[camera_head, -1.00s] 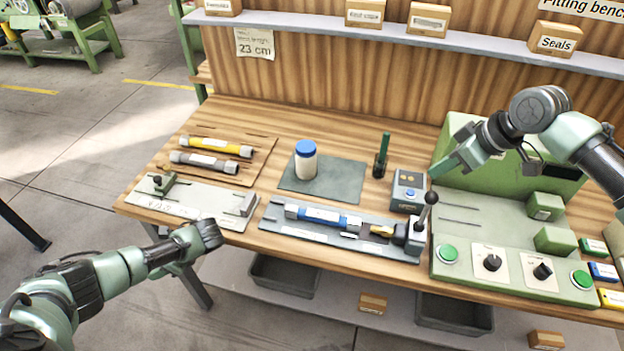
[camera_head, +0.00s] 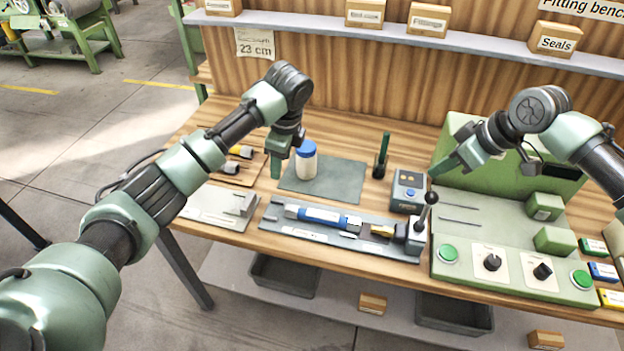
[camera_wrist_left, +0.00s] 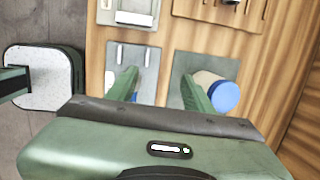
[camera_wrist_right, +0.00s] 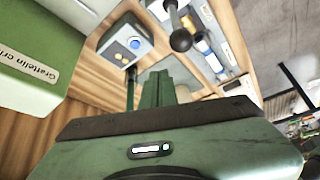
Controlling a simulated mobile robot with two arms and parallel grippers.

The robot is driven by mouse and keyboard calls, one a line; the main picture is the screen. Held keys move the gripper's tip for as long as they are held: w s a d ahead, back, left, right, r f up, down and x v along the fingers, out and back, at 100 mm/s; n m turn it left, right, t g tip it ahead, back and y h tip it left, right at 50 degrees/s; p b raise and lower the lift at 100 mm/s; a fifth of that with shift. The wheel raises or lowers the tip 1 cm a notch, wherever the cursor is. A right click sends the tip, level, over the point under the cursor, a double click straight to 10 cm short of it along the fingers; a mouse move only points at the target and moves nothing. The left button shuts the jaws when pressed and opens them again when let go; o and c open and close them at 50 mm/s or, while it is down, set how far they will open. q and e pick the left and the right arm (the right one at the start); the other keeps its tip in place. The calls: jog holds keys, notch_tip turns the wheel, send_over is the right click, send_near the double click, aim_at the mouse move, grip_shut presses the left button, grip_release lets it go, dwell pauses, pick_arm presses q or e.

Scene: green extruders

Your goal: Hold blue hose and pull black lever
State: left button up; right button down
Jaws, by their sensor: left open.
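The blue hose (camera_head: 322,216) lies on the grey fixture plate (camera_head: 300,233), with metal ends. The black lever (camera_head: 429,205) with a ball knob stands upright at the plate's right end; its knob also shows in the right wrist view (camera_wrist_right: 181,40). My left gripper (camera_head: 277,166) is open and empty, fingers down, above the bench behind the hose's left end; its two parted fingers show in the left wrist view (camera_wrist_left: 158,88). My right gripper (camera_head: 441,168) is shut and empty, behind and above the lever; its fingers lie together in the right wrist view (camera_wrist_right: 157,90).
A white jar with a blue lid (camera_head: 306,160) stands on a dark mat (camera_head: 342,186) beside my left gripper. A green machine (camera_head: 470,255) with knobs and buttons fills the right side. A small grey box (camera_head: 408,190) stands behind the lever. Other hoses are partly hidden by my left arm.

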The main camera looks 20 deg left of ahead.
pick_arm(q)
jog(key=g+h, duration=0.1)
jog(key=h, duration=0.1)
send_over(312, 212)
jog(key=f, duration=0.2)
notch_tip(312, 212, down, 11)
jog(key=shift+r, duration=0.1)
grip_shut()
